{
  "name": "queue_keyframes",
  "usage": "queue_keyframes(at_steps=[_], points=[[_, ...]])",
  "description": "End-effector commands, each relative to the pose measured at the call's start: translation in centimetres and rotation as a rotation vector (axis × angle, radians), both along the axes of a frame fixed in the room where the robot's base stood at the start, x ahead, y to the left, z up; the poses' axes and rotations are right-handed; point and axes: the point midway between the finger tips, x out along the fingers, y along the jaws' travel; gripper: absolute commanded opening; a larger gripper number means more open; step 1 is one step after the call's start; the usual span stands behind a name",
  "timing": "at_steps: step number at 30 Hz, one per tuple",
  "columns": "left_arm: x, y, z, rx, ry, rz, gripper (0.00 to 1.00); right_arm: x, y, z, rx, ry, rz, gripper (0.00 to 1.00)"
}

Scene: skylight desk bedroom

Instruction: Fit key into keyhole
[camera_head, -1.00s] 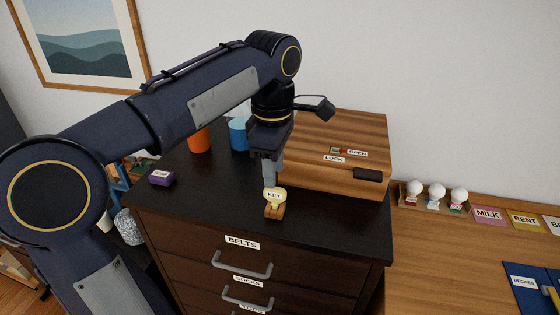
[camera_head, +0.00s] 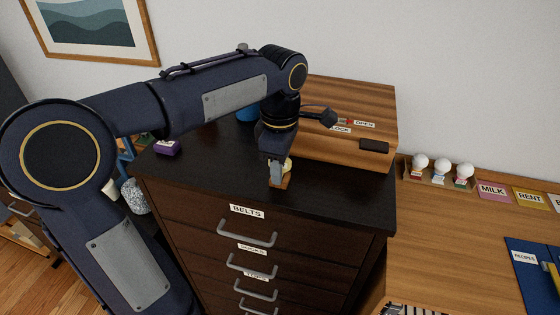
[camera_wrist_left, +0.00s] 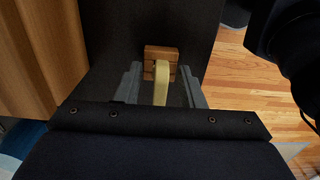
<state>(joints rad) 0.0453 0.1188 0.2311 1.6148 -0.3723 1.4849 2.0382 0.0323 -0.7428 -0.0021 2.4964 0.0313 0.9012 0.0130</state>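The yellow key (camera_head: 288,165) stands in a small wooden holder (camera_head: 284,183) on the dark dresser top, partly hidden by my left gripper (camera_head: 276,182). In the left wrist view the key (camera_wrist_left: 161,82) rises from the holder (camera_wrist_left: 152,53) between the two fingers of my left gripper (camera_wrist_left: 160,88). The fingers are open, with a gap on each side of the key. The wooden box (camera_head: 310,143) stands behind it, with LOCK and OPEN labels on its lid. The keyhole beside those labels is mostly hidden by my left wrist. My right gripper is not in view.
A purple block (camera_head: 167,147) lies at the dresser's left, and a blue cup (camera_head: 247,113) is behind my arm. The box's dark latch (camera_head: 374,146) faces forward. A rack of white-topped items (camera_head: 440,172) stands on the desk at right. The dresser's front right top is clear.

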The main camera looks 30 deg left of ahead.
Motion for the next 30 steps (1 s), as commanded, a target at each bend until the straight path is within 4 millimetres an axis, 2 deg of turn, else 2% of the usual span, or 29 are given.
queue_keyframes(at_steps=[1,8,16,30], points=[[0.0,0.0,0.0,0.0,0.0,0.0,0.28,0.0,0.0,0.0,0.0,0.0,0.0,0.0],[0.0,0.0,0.0,0.0,0.0,0.0,0.0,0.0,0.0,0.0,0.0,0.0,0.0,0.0],[0.0,0.0,0.4,0.0,0.0,0.0,0.0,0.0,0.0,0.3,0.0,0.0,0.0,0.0],[0.0,0.0,2.8,0.0,0.0,-0.001,0.0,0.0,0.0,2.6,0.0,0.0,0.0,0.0]])
